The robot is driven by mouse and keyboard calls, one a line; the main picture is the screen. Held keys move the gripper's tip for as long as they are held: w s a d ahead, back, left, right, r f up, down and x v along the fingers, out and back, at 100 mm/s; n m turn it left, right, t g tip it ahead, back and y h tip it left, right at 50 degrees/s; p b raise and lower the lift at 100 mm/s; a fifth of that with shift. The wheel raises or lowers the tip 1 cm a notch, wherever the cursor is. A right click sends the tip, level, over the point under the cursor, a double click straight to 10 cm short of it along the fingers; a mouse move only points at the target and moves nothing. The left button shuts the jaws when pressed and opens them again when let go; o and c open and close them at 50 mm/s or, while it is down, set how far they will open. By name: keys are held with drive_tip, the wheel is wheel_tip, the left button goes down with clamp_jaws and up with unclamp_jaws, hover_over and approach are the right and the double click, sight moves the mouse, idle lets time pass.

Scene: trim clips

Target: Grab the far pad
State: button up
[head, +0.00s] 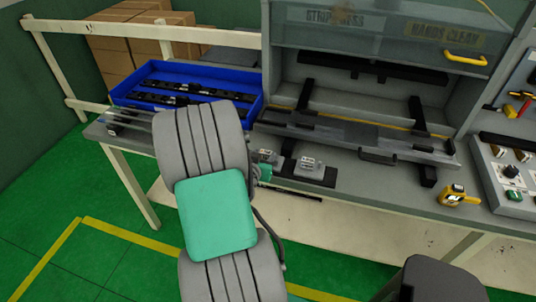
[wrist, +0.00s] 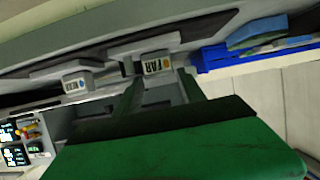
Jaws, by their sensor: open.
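The far pad, a small light block with a label reading FAR, shows in the wrist view (wrist: 157,66), almost in line with the gap of my gripper (wrist: 160,77). My gripper's two dark fingers are open, tips close to the block's sides; I cannot tell whether they touch it. In the head view the far pad (head: 267,157) is the left of two grey blocks on the bench, partly hidden by my arm. The other pad (head: 309,165) sits to its right on a dark strip; its label (wrist: 75,84) is hard to read.
A blue tray (head: 188,75) with dark parts stands left on the bench. A grey press with a long bar and handle (head: 377,157) stands behind the pads.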

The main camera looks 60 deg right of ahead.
drive_tip(key=p+x, duration=0.1)
drive_tip(key=x, duration=0.6)
drive_tip(key=shift+d+f, duration=0.1)
drive_tip(key=shift+d, duration=0.2)
clamp_jaws()
